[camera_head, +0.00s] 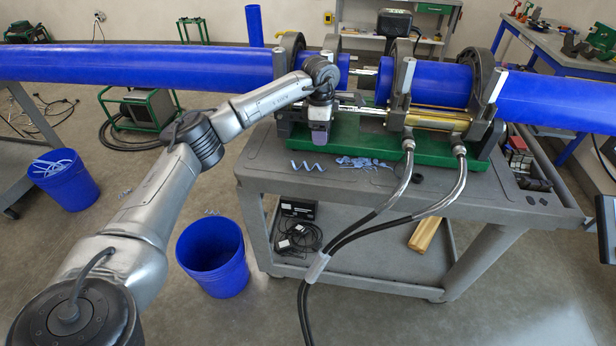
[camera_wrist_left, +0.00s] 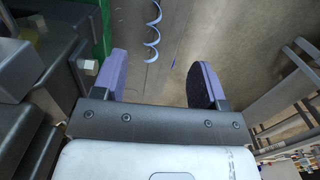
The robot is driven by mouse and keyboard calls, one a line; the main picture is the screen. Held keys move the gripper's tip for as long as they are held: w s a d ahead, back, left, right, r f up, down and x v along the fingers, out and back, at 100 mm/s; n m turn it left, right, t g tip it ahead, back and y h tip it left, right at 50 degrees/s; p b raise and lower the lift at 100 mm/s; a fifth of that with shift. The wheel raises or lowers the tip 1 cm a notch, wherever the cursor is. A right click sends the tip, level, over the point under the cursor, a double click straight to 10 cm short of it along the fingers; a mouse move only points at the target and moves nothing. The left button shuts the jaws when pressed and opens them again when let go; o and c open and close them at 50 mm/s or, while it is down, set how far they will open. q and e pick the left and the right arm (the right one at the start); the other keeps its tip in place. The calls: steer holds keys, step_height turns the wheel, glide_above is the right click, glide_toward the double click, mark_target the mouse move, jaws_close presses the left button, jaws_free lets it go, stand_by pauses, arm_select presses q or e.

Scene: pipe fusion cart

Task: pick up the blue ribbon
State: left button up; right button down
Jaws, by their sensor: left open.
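The blue ribbon (camera_head: 307,167) is a light-blue curled strip lying on the grey cart top, near its left front edge, below the green fusion machine base. In the left wrist view the ribbon (camera_wrist_left: 152,32) shows as a wavy curl at the top, ahead of the fingers and within their span. My left gripper (camera_head: 319,138) is above the cart, close to the machine's front and slightly right of the ribbon. In the left wrist view my left gripper (camera_wrist_left: 161,72) is open, with nothing between its purple pads. My right gripper does not show.
A pile of blue shavings (camera_head: 362,163) lies right of the ribbon. The pipe fusion machine (camera_head: 440,150) stands behind, holding blue pipes (camera_head: 430,83). Black hoses (camera_head: 375,215) hang over the cart's front. A blue bucket (camera_head: 213,257) stands on the floor.

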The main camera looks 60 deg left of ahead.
arm_select(q)
steer(key=s+a+f+b, duration=0.1)
steer(key=a+f, duration=0.1)
steer(key=b, duration=0.2)
glide_above(314, 163)
step_height(314, 163, down, 5)
steer(key=shift+d+f, duration=0.1)
steer(key=shift+d, duration=0.05)
steer(key=shift+f, duration=0.55)
steer(key=shift+s+f+b, duration=0.1)
steer(key=shift+f+b, duration=1.1)
steer(key=shift+f, duration=1.45)
steer(key=shift+c, duration=0.4)
steer(key=c, duration=0.9)
